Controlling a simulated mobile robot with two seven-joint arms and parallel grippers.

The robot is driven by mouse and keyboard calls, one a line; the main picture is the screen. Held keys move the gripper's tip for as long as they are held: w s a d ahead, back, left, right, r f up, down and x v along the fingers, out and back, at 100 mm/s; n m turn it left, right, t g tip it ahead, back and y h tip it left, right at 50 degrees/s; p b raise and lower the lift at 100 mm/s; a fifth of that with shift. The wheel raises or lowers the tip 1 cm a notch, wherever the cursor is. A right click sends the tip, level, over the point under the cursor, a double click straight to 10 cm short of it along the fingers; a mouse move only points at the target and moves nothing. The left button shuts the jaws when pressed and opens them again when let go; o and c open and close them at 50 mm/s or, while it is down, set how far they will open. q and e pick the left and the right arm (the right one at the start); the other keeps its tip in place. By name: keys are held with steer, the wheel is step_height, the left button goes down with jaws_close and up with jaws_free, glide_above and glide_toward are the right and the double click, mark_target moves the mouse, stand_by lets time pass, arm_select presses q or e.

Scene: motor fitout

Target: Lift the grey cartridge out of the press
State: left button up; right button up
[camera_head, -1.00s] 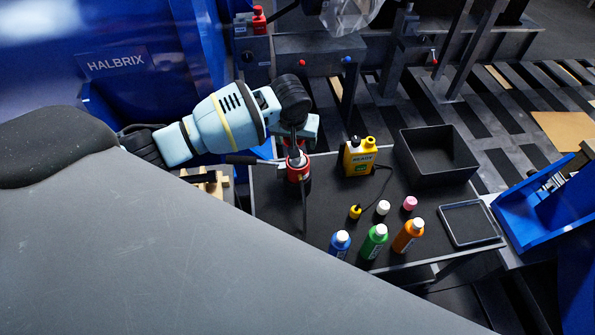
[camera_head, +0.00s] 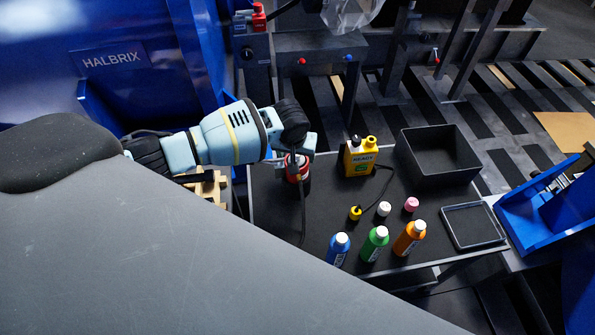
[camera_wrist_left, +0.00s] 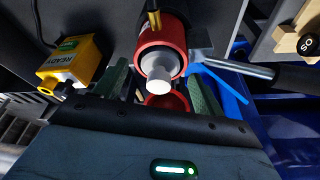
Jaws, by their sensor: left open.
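The press shows as a red-and-black upright cylinder (camera_head: 297,173) near the left part of the dark table. In the left wrist view its red ring (camera_wrist_left: 160,38) surrounds the grey cartridge (camera_wrist_left: 160,66), whose pale round end (camera_wrist_left: 158,87) points toward my palm. My left gripper (camera_head: 298,158) is over the press and hides its top in the head view. In the left wrist view its two greenish fingers (camera_wrist_left: 160,92) are apart, one on each side of the cartridge. I cannot tell whether they touch it. My right gripper is out of view.
A yellow box (camera_head: 361,158) with a dark cable stands right of the press. Blue, green (camera_head: 375,243) and orange bottles stand near the front. A black bin (camera_head: 437,158) and a shallow tray (camera_head: 472,226) are at the right. A metal bar (camera_wrist_left: 238,67) juts from the press.

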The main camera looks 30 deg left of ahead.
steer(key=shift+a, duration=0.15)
arm_select(q)
steer(key=shift+c, duration=1)
steer(key=c, duration=1.1)
steer(key=shift+c, duration=0.2)
steer(key=shift+w, duration=0.1)
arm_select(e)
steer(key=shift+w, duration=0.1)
